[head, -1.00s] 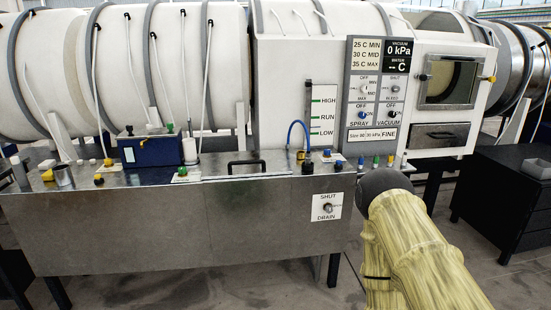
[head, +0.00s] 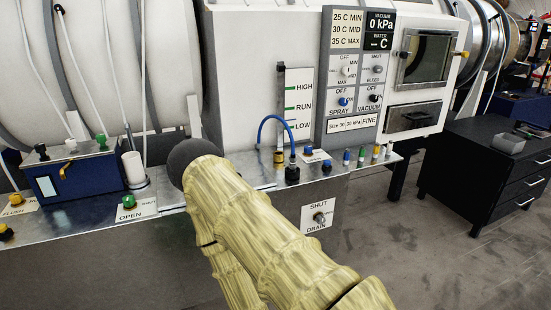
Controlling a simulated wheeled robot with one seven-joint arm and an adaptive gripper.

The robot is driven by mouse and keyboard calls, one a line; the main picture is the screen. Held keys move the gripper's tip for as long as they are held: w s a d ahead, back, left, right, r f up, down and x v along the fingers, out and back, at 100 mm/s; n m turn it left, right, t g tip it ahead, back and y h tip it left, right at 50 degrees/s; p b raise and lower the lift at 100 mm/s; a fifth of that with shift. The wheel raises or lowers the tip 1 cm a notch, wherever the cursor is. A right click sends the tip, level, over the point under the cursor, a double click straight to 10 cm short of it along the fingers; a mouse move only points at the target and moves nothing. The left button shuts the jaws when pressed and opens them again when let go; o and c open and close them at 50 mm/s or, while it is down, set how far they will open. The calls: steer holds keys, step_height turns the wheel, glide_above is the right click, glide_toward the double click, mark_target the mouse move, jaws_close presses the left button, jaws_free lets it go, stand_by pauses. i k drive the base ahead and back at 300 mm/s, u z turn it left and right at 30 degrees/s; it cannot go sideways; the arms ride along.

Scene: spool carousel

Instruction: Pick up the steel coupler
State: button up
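I cannot clearly make out a steel coupler in the head view. Small fittings stand on the steel ledge (head: 240,177): a brass-coloured fitting (head: 279,159) and a dark fitting (head: 292,173), with a blue hose (head: 273,120) arching near them. My arm, in a pale yellow sleeve with a dark rounded end, reaches up from the bottom right and covers part of the ledge. My gripper's fingers do not show, so what it holds cannot be seen.
A black drawer cabinet (head: 478,185) stands at right, with a grey open tray (head: 507,144) and small dark items on top. Several coloured small pieces line the ledge's right end. A blue box (head: 75,174) sits on the ledge at left. Floor is clear before the cabinet.

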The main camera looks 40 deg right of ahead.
mark_target(293, 158)
steer(key=z, duration=0.55)
steer(key=i, duration=1)
steer(key=z, duration=0.7)
